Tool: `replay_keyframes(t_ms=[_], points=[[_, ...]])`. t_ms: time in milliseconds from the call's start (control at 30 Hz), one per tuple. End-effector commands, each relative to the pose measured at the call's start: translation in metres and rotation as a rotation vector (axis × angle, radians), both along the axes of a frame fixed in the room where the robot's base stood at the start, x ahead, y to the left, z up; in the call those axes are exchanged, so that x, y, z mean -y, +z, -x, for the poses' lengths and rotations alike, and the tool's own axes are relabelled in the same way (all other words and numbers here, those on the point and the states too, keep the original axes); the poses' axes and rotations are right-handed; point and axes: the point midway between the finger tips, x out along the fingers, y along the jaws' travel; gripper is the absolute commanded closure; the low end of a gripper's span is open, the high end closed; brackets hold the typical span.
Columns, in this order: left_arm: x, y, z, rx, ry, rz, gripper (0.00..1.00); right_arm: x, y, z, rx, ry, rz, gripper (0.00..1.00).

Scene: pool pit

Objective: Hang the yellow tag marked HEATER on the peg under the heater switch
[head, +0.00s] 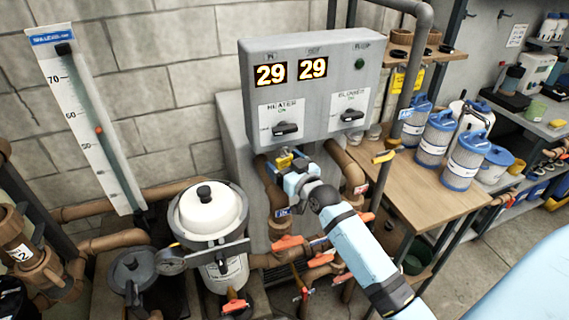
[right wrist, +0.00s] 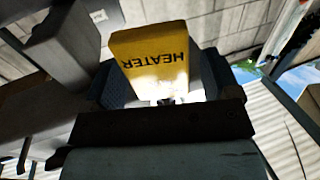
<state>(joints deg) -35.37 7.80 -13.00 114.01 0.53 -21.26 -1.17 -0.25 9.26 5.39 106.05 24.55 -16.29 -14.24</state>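The yellow tag (right wrist: 152,62) marked HEATER fills the middle of the right wrist view, its lettering upside down. It sits between the two dark fingers of my right gripper (right wrist: 160,88), which is shut on it. In the head view, the yellow tag (head: 284,160) and my right gripper (head: 291,170) are just below the grey control box, under the heater switch (head: 286,128). The heater switch has a dark knob on a white HEATER plate. The peg cannot be made out. I cannot tell whether the tag touches it. My left gripper is not in view.
The blower switch (head: 352,114) is right of the heater switch on the control box (head: 310,88). Brown pipes (head: 268,190) and orange-handled valves (head: 288,243) crowd below. A white filter pot (head: 208,215) stands left; a wooden bench (head: 432,190) with blue-capped cartridges stands right.

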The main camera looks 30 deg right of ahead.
Motion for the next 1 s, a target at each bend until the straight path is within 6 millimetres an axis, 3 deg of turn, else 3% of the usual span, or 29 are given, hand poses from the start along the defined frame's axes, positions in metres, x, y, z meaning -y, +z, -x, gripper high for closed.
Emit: replay_keyframes(t_ms=[267, 367, 700, 1000], points=[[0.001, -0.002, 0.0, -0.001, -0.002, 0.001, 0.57, 0.0, -0.002, 0.008, -0.001, 0.0, 0.0, 0.18], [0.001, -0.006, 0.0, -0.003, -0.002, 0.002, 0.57, 0.0, -0.003, 0.023, -0.002, 0.0, 0.001, 0.18], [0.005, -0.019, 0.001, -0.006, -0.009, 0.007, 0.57, 0.002, -0.004, 0.1, -0.002, 0.001, 0.001, 0.18], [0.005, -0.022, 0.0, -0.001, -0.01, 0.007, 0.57, 0.003, -0.002, 0.136, -0.001, 0.0, 0.0, 0.18]])
